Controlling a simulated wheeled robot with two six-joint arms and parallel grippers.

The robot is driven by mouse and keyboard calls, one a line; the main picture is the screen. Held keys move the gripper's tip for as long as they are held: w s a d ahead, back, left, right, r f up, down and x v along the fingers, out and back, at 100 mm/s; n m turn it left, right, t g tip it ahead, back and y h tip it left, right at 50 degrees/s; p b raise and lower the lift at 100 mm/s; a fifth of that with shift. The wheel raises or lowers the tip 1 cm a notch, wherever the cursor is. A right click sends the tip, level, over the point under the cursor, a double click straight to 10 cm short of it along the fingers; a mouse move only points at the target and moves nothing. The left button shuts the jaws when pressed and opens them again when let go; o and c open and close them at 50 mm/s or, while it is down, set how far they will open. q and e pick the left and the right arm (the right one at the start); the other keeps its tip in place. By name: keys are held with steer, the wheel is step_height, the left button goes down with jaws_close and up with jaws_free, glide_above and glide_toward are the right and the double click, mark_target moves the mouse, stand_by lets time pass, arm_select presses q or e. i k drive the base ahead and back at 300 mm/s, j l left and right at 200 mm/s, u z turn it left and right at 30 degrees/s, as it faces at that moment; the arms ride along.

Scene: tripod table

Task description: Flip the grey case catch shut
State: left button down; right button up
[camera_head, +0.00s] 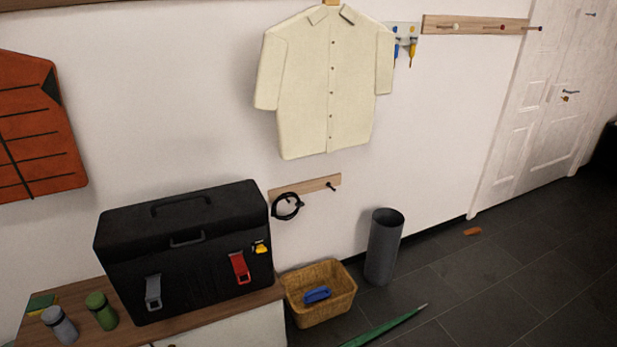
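A large black case (190,270) stands upright on the wooden top of a low cabinet at the lower left, with its lid down. The grey case catch (153,292) is on the left part of the case's front. Its lever points downward; I cannot tell from here whether it is latched or hanging loose. A red catch (241,268) sits on the right part of the same front, also pointing down. A small yellow piece (260,247) is beside the red catch. Neither of my grippers is in view, and nothing touches the case front.
A wicker basket (335,306) with a blue item is on the floor to the right, near a grey bin (383,246). A cream shirt (325,85) hangs above.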

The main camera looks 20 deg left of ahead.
mark_target(153, 284)
steer(key=k+l+u, duration=0.15)
steer(key=u, duration=1.1)
